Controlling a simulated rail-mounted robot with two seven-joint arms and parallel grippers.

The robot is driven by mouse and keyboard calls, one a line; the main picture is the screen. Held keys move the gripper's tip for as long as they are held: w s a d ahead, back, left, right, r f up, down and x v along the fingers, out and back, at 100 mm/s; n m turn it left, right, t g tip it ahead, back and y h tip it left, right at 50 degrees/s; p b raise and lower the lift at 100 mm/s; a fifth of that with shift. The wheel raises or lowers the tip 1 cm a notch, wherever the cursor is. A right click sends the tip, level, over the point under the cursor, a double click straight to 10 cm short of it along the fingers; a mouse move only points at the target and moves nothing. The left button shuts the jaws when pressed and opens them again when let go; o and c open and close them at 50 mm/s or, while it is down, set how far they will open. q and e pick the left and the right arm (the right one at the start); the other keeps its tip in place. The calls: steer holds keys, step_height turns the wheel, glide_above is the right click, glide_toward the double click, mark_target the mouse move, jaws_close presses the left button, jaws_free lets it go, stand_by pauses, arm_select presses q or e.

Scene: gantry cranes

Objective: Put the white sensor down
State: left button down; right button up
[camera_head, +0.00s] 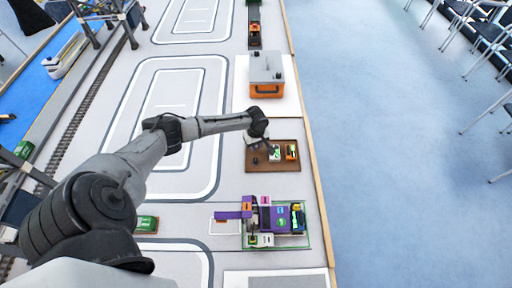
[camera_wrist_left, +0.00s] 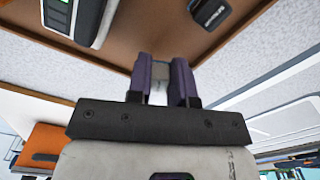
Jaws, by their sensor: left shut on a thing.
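My left gripper (camera_head: 259,143) is over the left part of a brown tray (camera_head: 284,167) in the head view. In the left wrist view its two purple fingers (camera_wrist_left: 160,82) are close together, with a small pale thing, the white sensor (camera_wrist_left: 159,88), between them. Most of the sensor is hidden by the fingers. The brown tray (camera_wrist_left: 135,55) lies beyond the fingertips in the wrist view. I cannot tell whether the sensor touches it. My right gripper is not in view.
A purple machine (camera_head: 273,218) stands in front. The table's wooden edge (camera_head: 315,180) runs along the right.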

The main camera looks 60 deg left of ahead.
arm_select(q)
steer(key=shift+f, duration=0.6)
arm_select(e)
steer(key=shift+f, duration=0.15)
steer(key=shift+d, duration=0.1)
arm_select(q)
steer(key=shift+f, duration=0.15)
steer(key=c, duration=1)
jaws_free()
step_height(320, 180, up, 11)
steer(key=shift+f+p, duration=0.1)
steer(key=shift+p, duration=1.15)
steer(key=shift+r, duration=0.8)
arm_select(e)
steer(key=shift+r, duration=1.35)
